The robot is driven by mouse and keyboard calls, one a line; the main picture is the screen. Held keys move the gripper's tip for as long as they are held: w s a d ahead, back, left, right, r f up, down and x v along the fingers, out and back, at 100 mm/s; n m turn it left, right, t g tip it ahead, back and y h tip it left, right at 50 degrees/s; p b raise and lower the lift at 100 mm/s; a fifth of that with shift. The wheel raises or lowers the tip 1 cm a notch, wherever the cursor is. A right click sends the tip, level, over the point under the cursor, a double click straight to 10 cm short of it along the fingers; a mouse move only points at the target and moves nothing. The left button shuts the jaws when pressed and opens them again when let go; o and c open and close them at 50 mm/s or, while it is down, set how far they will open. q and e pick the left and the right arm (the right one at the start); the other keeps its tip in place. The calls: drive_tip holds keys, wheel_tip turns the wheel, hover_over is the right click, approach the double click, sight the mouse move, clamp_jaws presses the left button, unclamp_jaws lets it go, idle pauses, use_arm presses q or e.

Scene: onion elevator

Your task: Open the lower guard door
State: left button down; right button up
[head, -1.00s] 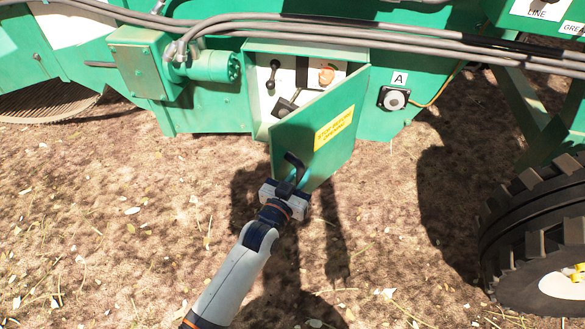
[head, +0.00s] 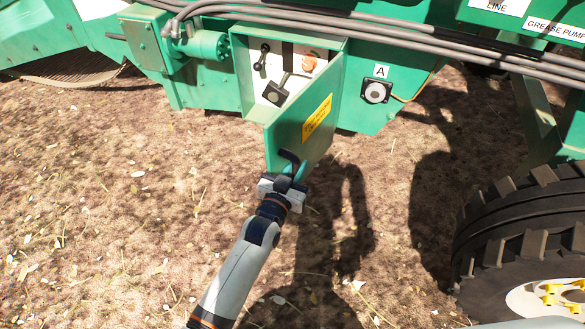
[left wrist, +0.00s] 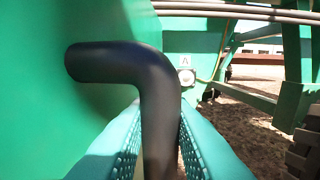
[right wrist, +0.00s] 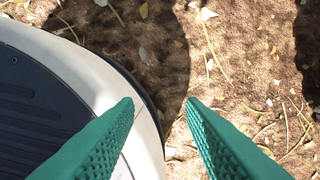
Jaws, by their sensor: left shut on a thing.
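The lower guard door (head: 303,125) is a green panel with a yellow label, hinged at the right of a box on the green machine. It stands swung outward, with the box inside showing. A black bent handle (head: 290,160) sits near its free edge. My left gripper (head: 286,182) is shut on this handle. In the left wrist view the handle (left wrist: 155,95) runs down between the two green fingers, with the door (left wrist: 50,60) to the left. My right gripper (right wrist: 160,105) shows only in its wrist view, open and empty above the ground.
Inside the box are levers (head: 262,58) and an orange knob (head: 309,62). A round fitting (head: 376,92) below label A is to the right. A large black tyre (head: 525,215) stands at the right. Grey hoses (head: 400,43) cross above. The leaf-strewn ground in front is open.

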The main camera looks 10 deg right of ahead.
use_arm(q)
drive_tip(key=shift+w+r, duration=0.1)
drive_tip(key=shift+r, duration=0.05)
use_arm(e)
drive_tip(key=shift+a, duration=0.25)
use_arm(q)
drive_tip(key=c, duration=1.3)
unclamp_jaws()
drive_tip(key=shift+c, duration=0.2)
use_arm(e)
drive_tip(key=shift+w, duration=0.15)
use_arm(q)
drive_tip(key=shift+a, duration=0.1)
use_arm(e)
drive_tip(key=shift+r, duration=0.1)
